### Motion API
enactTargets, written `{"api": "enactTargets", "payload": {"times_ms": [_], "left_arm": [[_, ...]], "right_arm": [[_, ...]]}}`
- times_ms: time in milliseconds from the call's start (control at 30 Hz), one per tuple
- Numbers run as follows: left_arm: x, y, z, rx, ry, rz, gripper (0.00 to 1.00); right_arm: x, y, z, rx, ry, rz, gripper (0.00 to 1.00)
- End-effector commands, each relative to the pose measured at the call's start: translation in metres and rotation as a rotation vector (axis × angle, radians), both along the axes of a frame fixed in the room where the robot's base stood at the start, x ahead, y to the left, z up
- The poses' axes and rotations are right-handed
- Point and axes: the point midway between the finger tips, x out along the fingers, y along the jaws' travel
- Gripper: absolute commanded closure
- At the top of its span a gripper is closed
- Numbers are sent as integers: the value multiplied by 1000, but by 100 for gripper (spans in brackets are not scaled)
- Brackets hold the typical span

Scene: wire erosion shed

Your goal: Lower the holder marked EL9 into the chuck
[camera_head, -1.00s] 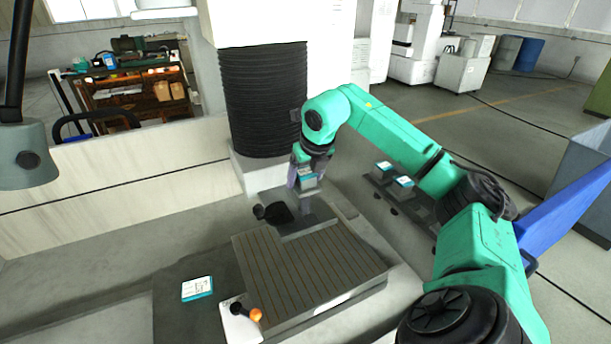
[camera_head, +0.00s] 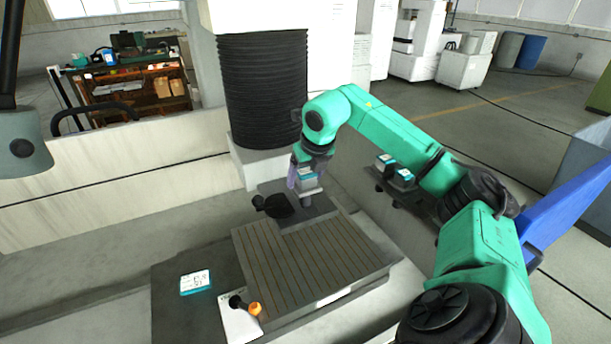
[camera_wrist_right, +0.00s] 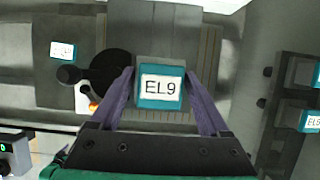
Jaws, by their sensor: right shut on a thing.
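My right gripper (camera_head: 304,182) is shut on the EL9 holder (camera_wrist_right: 161,87), a teal block with a white label; its fingers lie along both sides. In the head view the holder (camera_head: 307,184) is upright with its grey stem pointing down, over the dark grey block (camera_head: 322,207) at the back of the slotted table. A black round part with a knob (camera_head: 276,205) is just left of the stem. I cannot make out the chuck's opening, or whether the stem touches or enters it. My left gripper is not in view.
The slotted plate (camera_head: 310,265) lies in front. Two more holders (camera_head: 385,161) (camera_head: 404,177) stand in a rack to the right. A machine column with black bellows (camera_head: 265,95) rises behind.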

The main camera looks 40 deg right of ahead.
Motion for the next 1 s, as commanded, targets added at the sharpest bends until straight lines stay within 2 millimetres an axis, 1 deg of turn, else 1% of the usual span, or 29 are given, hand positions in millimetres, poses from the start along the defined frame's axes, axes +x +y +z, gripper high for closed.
{"api": "enactTargets", "payload": {"times_ms": [33, 133, 567, 1000], "left_arm": [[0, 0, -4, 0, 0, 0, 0], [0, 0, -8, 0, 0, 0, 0], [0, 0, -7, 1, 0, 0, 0], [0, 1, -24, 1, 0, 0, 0]], "right_arm": [[0, 0, -4, -1, -2, 0, 100], [0, 0, -8, -1, -2, 0, 100], [0, 0, -8, -1, -2, 0, 100], [0, 0, -29, -1, -2, 0, 100]]}}
